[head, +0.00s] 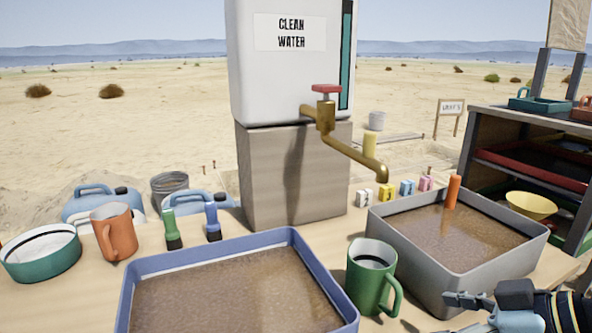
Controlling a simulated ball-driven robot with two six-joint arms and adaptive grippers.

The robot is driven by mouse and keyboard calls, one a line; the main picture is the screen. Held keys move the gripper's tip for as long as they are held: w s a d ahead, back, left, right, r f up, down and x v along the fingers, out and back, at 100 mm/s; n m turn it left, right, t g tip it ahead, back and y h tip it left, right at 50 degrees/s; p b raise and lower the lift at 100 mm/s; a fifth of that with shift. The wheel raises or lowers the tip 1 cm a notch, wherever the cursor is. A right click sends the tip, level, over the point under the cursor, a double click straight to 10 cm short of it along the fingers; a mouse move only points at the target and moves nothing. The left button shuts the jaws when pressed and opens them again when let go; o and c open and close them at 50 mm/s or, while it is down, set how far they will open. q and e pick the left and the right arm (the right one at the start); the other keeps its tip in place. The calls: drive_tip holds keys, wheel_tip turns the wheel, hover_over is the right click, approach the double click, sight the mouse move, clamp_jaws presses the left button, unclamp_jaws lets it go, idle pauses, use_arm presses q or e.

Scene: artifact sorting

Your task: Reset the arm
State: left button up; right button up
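My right gripper (447,315) comes in at the lower right corner, in front of the grey bin. Its two fingers are apart with nothing between them, and the lower finger is partly cut off by the frame edge. Part of my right arm (565,310) shows behind it. My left gripper and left arm are not in view.
A green mug (368,285) stands left of my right gripper, between a blue bin (290,240) and a grey bin (420,275), both holding brown contents. A water tank (285,85) with a brass tap (330,130) stands behind. An orange mug (114,232) is at left.

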drive_tip(key=s+d+f+m+g+h, duration=0.2)
drive_tip(key=s+d+m+h, duration=0.15)
drive_tip(key=s, duration=0.55)
drive_tip(key=s+d+f+m+g+h, duration=0.1)
drive_tip(key=s+d+m+g+h, duration=0.25)
drive_tip(key=s, duration=0.65)
wheel_tip(320, 180, down, 24)
drive_tip(key=s+d+h, duration=0.1)
drive_tip(key=s+h, duration=0.1)
drive_tip(key=s+d+f+g, duration=0.1)
drive_tip(key=s+f, duration=0.8)
drive_tip(key=f, duration=0.3)
drive_tip(key=shift+d+f+m, duration=0.15)
drive_tip(key=shift+f+m, duration=0.15)
drive_tip(key=shift+g+y, duration=0.25)
drive_tip(key=shift+y, duration=0.05)
drive_tip(key=s+f, duration=0.1)
drive_tip(key=s, duration=0.2)
drive_tip(key=s+f, duration=0.2)
drive_tip(key=s, duration=0.1)
drive_tip(key=s+f, duration=0.2)
drive_tip(key=s, duration=0.2)
drive_tip(key=shift+s+d, duration=0.1)
